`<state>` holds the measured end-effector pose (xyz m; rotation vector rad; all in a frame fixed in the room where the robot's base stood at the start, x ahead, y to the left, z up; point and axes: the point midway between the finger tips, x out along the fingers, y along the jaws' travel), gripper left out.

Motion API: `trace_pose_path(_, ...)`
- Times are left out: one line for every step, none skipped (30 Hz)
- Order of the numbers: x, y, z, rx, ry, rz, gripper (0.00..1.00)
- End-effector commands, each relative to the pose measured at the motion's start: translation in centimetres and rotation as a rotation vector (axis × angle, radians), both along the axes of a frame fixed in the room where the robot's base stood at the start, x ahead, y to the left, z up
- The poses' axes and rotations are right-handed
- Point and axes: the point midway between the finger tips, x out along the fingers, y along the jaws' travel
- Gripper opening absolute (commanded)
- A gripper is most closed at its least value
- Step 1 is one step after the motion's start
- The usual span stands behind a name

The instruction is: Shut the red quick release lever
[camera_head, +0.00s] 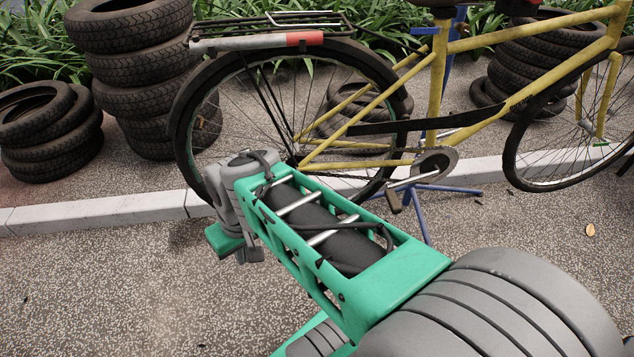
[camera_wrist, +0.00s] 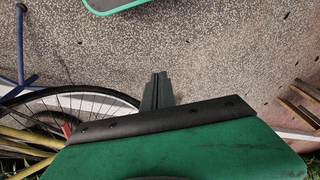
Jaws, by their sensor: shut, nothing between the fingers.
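A yellow bicycle (camera_head: 470,127) stands on a blue stand (camera_head: 455,188). Its rear wheel (camera_head: 178,118) shows partly behind my arm in the head view, and my arm covers the hub area. In the wrist view a small red piece, which looks like the quick release lever (camera_wrist: 67,130), shows by the middle of the wheel (camera_wrist: 85,92). It is partly hidden by my green hand, and its angle cannot be told. My gripper (camera_wrist: 160,76) is shut and empty, its dark fingers over the ground, apart from the red piece and the wheel.
Stacks of tyres stand at the left (camera_head: 135,75) and behind the bicycle (camera_head: 530,65). A pale kerb (camera_head: 100,212) runs beneath the rear wheel. The gravel ground (camera_head: 110,290) in front is clear.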

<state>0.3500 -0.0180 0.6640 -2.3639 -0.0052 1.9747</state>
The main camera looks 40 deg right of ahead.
Motion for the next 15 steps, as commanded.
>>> trace_pose_path(1.1,-2.0,1.1,0.029,0.002,-0.041,0.00)
trace_pose_path(1.8,-3.3,1.6,0.051,-0.003,-0.058,0.00)
trace_pose_path(2.7,-5.2,2.2,0.083,-0.012,-0.082,0.00)
trace_pose_path(3.3,-6.8,2.6,0.110,-0.023,-0.101,0.00)
trace_pose_path(3.7,-8.6,3.1,0.134,-0.036,-0.120,0.00)
trace_pose_path(4.1,-11.1,3.6,0.167,-0.058,-0.145,0.00)
trace_pose_path(4.2,-13.0,4.0,0.191,-0.077,-0.164,0.00)
trace_pose_path(4.1,-15.1,4.3,0.214,-0.099,-0.183,0.00)
trace_pose_path(3.8,-17.8,4.8,0.241,-0.132,-0.209,0.00)
trace_pose_path(3.3,-19.7,5.1,0.260,-0.158,-0.226,0.00)
trace_pose_path(2.7,-21.6,5.4,0.277,-0.184,-0.244,0.00)
trace_pose_path(1.8,-23.9,5.8,0.295,-0.220,-0.263,0.00)
trace_pose_path(1.0,-25.4,6.0,0.305,-0.247,-0.278,0.00)
trace_pose_path(0.3,-26.7,6.2,0.314,-0.271,-0.289,0.00)
trace_pose_path(-0.7,-28.2,6.4,0.321,-0.300,-0.302,0.00)
